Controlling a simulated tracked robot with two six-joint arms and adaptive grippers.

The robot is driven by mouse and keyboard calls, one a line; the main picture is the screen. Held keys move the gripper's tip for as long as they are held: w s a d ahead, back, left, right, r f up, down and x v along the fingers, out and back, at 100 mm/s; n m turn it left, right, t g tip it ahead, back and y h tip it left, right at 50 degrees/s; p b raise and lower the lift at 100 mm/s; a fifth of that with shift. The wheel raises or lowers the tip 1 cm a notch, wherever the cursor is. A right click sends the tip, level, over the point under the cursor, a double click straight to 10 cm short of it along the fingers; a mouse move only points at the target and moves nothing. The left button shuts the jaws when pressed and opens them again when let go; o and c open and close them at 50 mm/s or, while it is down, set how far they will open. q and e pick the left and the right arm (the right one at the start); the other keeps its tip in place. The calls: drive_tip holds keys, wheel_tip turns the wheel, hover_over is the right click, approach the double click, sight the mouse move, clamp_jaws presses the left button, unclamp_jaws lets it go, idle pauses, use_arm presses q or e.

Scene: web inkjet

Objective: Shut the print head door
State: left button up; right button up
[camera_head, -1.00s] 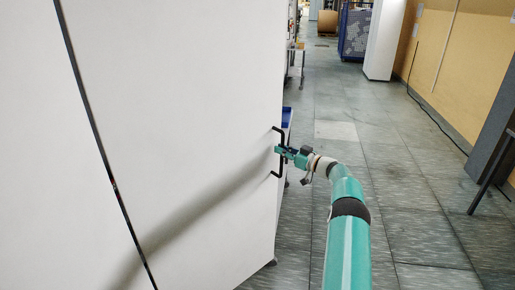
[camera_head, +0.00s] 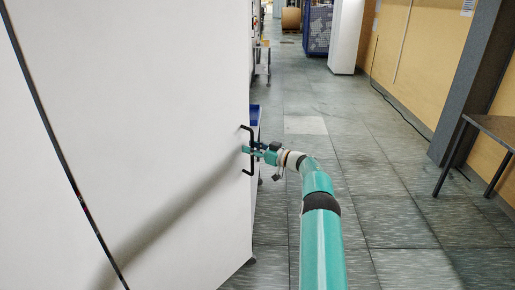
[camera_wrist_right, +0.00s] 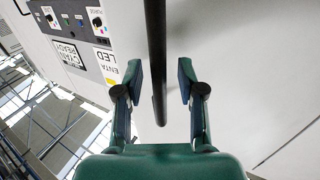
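A large white door panel (camera_head: 170,120) fills the left of the head view. A black bar handle (camera_head: 247,163) is fixed near its right edge. How far the door stands open is hard to tell. My right gripper (camera_head: 250,149) is at the handle. In the wrist view the black handle bar (camera_wrist_right: 157,60) runs between my two fingers (camera_wrist_right: 158,75). The fingers are open, with a gap on each side of the bar. My left gripper is not in view.
Tiled floor (camera_head: 310,180) is open right of the door. A dark table (camera_head: 495,130) stands by the yellow wall (camera_head: 418,60) at the right. A blue cage cart (camera_head: 318,28) and a white cabinet (camera_head: 345,38) stand farther back. The wrist view shows a control panel (camera_wrist_right: 75,22).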

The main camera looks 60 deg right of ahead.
drive_tip(key=s, duration=1.2)
drive_tip(key=shift+a, duration=0.4)
